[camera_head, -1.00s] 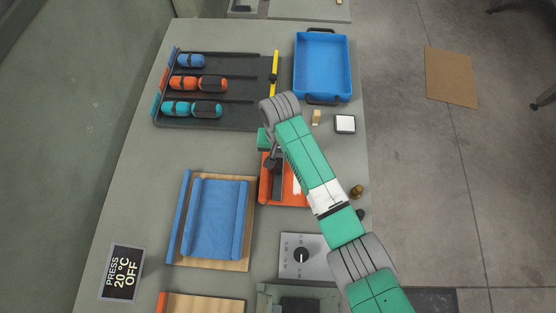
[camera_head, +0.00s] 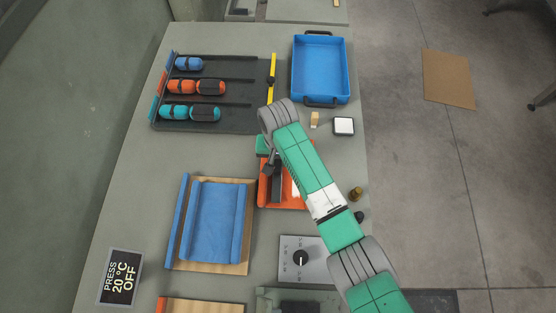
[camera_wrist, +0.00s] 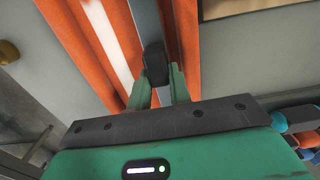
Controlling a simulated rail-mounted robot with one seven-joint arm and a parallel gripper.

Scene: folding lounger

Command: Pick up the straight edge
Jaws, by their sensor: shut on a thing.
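The straight edge appears to be a grey bar with a black knob. In the wrist view the bar (camera_wrist: 147,20) lies between the raised walls of an orange holder (camera_wrist: 185,45). My gripper (camera_wrist: 159,86) is shut on the black knob (camera_wrist: 155,62), with one green finger on each side. In the head view the grey bar (camera_head: 276,188) is partly hidden by my arm, and the orange holder (camera_head: 292,202) is under it. My gripper (camera_head: 268,165) is at the far end of the holder. I cannot tell whether the bar is lifted clear of it.
A dark rack (camera_head: 235,110) with coloured rolls and a yellow bar (camera_head: 272,72) stands behind. A blue tray (camera_head: 347,75) is at the back right. A knob panel (camera_head: 302,270) is in front.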

